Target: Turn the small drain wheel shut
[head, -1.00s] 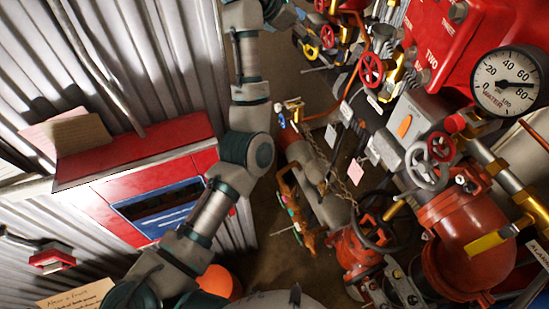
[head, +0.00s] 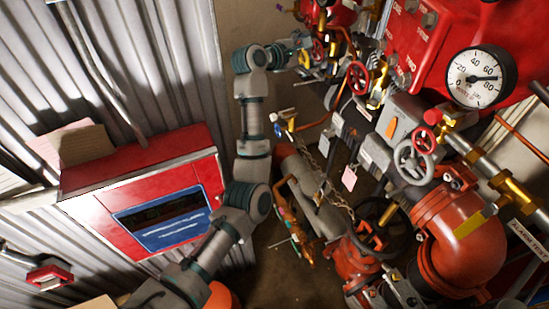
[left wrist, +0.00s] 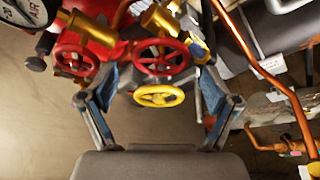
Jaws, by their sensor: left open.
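Several small handwheels show, and I cannot tell for certain which is the drain wheel. In the left wrist view a yellow wheel (left wrist: 159,96) sits low between the fingers, with a red wheel (left wrist: 160,57) just beyond it. The yellow wheel (head: 319,49) is small and partly hidden in the head view. My left gripper (left wrist: 155,68) is open, with its blue-grey fingers on either side of these two wheels. Contact cannot be made out. In the head view my left gripper (head: 303,57) is at the upper valves. My right gripper is not in view.
Another red wheel (left wrist: 76,60) is close to the left finger. Copper pipe (left wrist: 268,80) runs at right. A red wheel (head: 358,78), grey wheel (head: 414,162), pressure gauge (head: 479,78) and orange-red riser pipe (head: 455,235) crowd the right side. A red cabinet (head: 150,205) stands at left.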

